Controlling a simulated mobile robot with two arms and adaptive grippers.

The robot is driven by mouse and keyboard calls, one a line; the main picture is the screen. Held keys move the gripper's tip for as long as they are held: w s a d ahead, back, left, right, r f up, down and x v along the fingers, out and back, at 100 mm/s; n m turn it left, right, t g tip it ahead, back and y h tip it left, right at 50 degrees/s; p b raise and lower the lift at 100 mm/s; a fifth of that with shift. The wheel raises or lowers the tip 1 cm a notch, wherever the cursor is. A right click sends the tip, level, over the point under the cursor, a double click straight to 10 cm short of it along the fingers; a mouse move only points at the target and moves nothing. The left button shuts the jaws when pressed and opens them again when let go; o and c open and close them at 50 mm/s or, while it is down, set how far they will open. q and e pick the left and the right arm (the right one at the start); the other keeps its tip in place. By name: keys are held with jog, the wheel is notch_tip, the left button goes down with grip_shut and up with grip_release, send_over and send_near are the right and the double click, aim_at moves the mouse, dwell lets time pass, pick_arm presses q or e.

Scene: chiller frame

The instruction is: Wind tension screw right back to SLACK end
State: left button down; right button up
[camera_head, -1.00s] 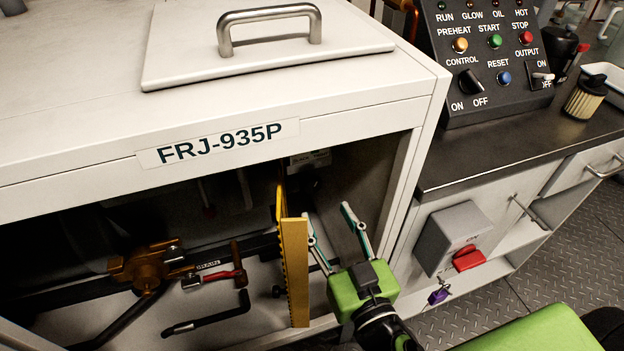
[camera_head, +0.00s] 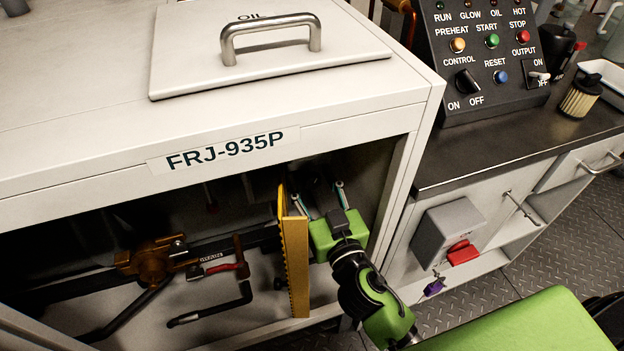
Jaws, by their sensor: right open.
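My right gripper (camera_head: 318,188) is open and reaches into the dark recess of the white cabinet, right of the yellow guard plate (camera_head: 296,262). Its two pale fingers stand apart and point to the back of the recess. A dark part shows dimly between the fingertips; I cannot tell whether it is the tension screw or whether the fingers touch it. No SLACK marking is readable. My left gripper is not in view.
The yellow guard stands close to the left of my gripper. The white cabinet (camera_head: 60,170) overhangs the recess, and its side post is on the right. A brass valve (camera_head: 152,262), a red-handled part (camera_head: 226,267) and black pipes lie left of the guard.

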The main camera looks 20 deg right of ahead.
jog(key=c, duration=1.1)
jog(key=shift+n, duration=0.7)
jog(key=o, duration=1)
jog(key=shift+r, duration=0.1)
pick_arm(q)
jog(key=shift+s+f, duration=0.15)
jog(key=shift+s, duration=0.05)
pick_arm(e)
jog(key=shift+o, duration=0.5)
